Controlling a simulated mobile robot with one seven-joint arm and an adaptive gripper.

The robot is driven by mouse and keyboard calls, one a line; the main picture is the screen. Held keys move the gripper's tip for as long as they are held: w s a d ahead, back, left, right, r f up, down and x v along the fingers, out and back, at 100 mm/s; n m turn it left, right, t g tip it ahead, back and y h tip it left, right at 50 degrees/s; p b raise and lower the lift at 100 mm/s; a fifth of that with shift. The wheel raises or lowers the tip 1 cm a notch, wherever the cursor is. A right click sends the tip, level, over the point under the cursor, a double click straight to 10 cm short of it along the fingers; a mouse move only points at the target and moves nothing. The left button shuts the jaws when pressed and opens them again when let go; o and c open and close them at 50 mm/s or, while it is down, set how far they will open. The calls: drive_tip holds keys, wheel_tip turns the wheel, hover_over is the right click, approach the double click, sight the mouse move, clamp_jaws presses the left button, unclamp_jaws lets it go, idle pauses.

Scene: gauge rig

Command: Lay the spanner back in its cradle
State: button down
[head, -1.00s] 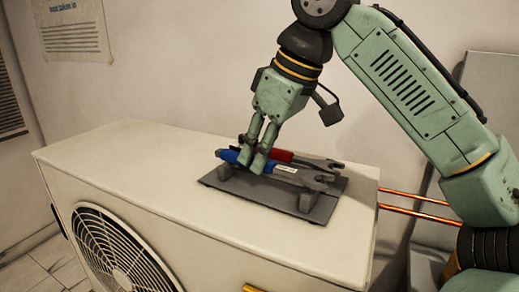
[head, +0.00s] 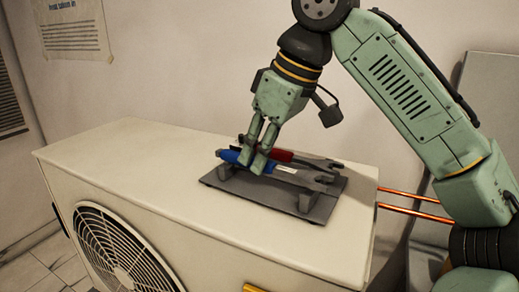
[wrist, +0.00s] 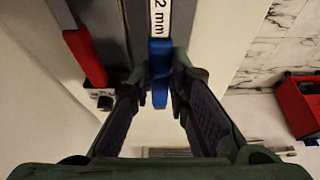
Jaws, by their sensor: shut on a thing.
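A spanner with a blue handle (head: 231,156) and a white label is between the fingertips of my gripper (head: 260,163). In the wrist view its blue handle end (wrist: 160,75) is pinched between the two fingers, and part of the label reads "2 mm". The grey cradle (head: 255,194) is a flat plate with raised supports on top of the cream unit. The held spanner lies along the cradle, at or just above its near supports; I cannot tell whether it touches them. Its grey jaw end points right.
A red-handled spanner (head: 280,155) lies behind the held one, nearly parallel and close to my fingers; it also shows in the wrist view (wrist: 86,57). The cream unit's top (head: 120,155) is clear left of the cradle. Copper pipes (head: 415,211) run at the right. A red box (wrist: 300,105) is at the right in the wrist view.

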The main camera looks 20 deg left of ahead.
drive_tip(key=shift+f, duration=0.8)
idle(0.6)
drive_tip(key=c, duration=1.4)
unclamp_jaws()
drive_tip(key=shift+c, duration=0.2)
drive_tip(key=v, duration=1.2)
